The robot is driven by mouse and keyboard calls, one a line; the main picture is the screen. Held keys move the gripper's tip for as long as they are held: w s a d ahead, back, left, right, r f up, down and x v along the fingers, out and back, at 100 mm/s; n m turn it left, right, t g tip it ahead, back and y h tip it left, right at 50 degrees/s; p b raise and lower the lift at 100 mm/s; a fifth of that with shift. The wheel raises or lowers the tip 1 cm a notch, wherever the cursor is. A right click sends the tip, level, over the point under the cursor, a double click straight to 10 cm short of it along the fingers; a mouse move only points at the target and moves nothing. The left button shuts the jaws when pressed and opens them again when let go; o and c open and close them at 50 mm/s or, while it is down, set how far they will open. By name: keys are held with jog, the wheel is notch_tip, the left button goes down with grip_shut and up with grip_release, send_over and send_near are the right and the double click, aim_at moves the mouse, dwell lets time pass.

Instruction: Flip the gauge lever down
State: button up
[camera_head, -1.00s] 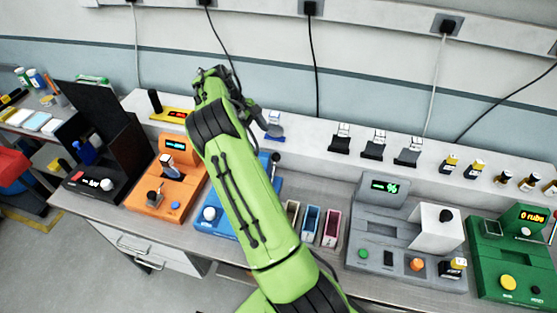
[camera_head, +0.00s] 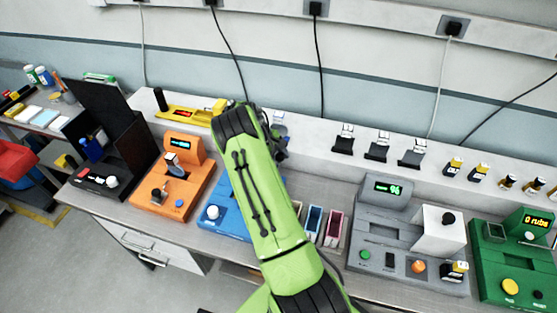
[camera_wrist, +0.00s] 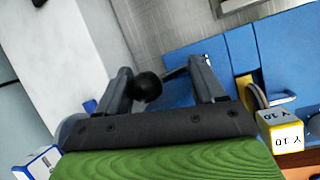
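The blue device (camera_head: 237,200) stands on the bench, largely hidden behind my arm in the head view. In the wrist view its blue body (camera_wrist: 220,50) fills the upper right. A lever with a black ball knob (camera_wrist: 147,87) and a thin rod appears there. My gripper (camera_wrist: 160,68) is open, with the knob between its fingers, nearer the left one. I cannot tell whether a finger touches it. In the head view my gripper is mostly hidden behind my arm. The lever is hidden there too.
A vial-like block marked Y 10 (camera_wrist: 280,132) sits close to my right finger. The orange device (camera_head: 172,185) is left of the blue one, and coloured bins (camera_head: 313,222) and a grey device (camera_head: 405,235) are right. A yellow gauge-like fixture (camera_head: 190,113) lies on the back shelf.

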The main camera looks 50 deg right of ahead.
jog(key=shift+d+r, duration=0.15)
jog(key=c, duration=1)
